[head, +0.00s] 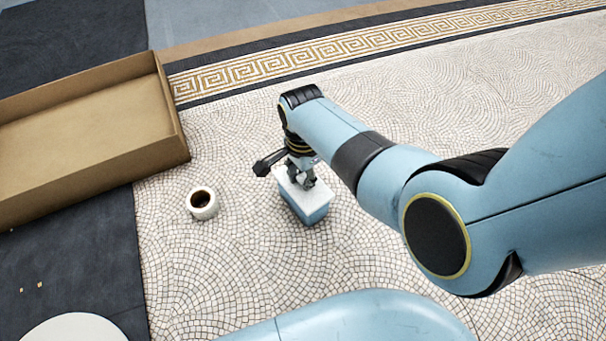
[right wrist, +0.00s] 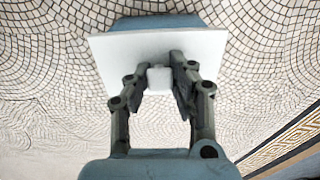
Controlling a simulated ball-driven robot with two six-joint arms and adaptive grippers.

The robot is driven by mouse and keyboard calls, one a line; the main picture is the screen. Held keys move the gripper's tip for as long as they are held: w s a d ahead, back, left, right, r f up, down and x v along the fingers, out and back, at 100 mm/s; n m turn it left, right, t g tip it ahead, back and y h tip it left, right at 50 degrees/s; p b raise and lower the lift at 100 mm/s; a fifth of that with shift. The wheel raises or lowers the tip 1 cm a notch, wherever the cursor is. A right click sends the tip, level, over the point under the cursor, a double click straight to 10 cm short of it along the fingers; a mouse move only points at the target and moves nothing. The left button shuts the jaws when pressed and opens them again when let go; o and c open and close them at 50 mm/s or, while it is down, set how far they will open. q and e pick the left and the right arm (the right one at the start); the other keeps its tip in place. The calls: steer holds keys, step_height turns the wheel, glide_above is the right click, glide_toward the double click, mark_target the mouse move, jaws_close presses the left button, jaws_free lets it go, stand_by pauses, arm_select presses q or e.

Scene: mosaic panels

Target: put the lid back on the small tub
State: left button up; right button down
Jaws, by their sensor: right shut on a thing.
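The small tub (head: 306,214) is a light blue box on the mosaic surface, near the middle of the head view. Its white rectangular lid (head: 320,196) is right over it; I cannot tell whether it rests on the rim or hovers just above. My right gripper (head: 302,183) points down and is shut on the lid's knob. In the right wrist view the white knob (right wrist: 159,79) sits between the fingertips, with the lid (right wrist: 118,58) beneath. The blue tub (right wrist: 155,22) shows past the lid's upper edge there. The lid hides the tub's opening. My left gripper is not in view.
A white cup (head: 203,206) with dark contents stands left of the tub. A shallow brown open box (head: 176,135) fills the left side. A white round thing (head: 75,328) is at the bottom left. Mosaic floor (head: 210,270) in front of the cup is free.

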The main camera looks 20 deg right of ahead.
steer(key=c, duration=0.6)
jaws_free()
